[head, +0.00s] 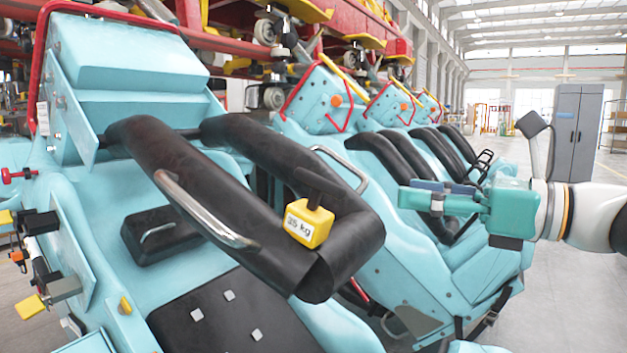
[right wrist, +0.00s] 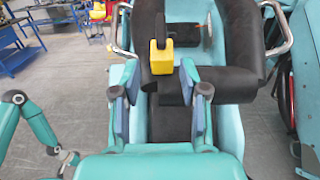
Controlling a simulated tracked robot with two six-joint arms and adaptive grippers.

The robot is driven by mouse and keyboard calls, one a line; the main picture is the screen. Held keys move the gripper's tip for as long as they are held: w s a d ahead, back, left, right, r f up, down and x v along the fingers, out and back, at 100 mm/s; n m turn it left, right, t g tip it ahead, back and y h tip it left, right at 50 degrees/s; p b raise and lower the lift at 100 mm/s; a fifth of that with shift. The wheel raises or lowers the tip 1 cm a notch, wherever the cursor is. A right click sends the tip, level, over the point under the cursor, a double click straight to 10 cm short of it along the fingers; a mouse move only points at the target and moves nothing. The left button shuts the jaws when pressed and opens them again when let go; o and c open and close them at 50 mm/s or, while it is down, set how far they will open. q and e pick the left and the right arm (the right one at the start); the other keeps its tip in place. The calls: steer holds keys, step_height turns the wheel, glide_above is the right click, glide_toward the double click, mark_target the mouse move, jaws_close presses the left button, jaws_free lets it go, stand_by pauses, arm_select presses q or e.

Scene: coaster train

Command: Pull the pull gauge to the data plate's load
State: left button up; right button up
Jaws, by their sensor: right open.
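The pull gauge (head: 309,222) is a yellow block with a black grip on top. Its white label seems to read 35 kg, the first digit unclear. It is at the lap bar (head: 345,262) of the front seat. In the right wrist view the gauge (right wrist: 161,62) is ahead, just beyond the fingertips. My right gripper (head: 432,196) is open and empty, to the right of the gauge and apart from it. It also shows in the right wrist view (right wrist: 160,105). Teal linked parts at that view's left edge look like my left gripper (right wrist: 40,135). I cannot make out a data plate.
Chrome handles (head: 342,168) flank the lap bar. More teal seats with black bars (head: 385,160) stand behind, near my right gripper. Yellow-tipped levers (head: 30,306) are at the lower left. A grey cabinet (head: 575,130) stands on open floor at the right.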

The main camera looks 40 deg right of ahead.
mark_target(330, 182)
steer(key=p+x, duration=0.3)
steer(key=x, duration=1.2)
steer(key=shift+w, duration=0.2)
jaws_close()
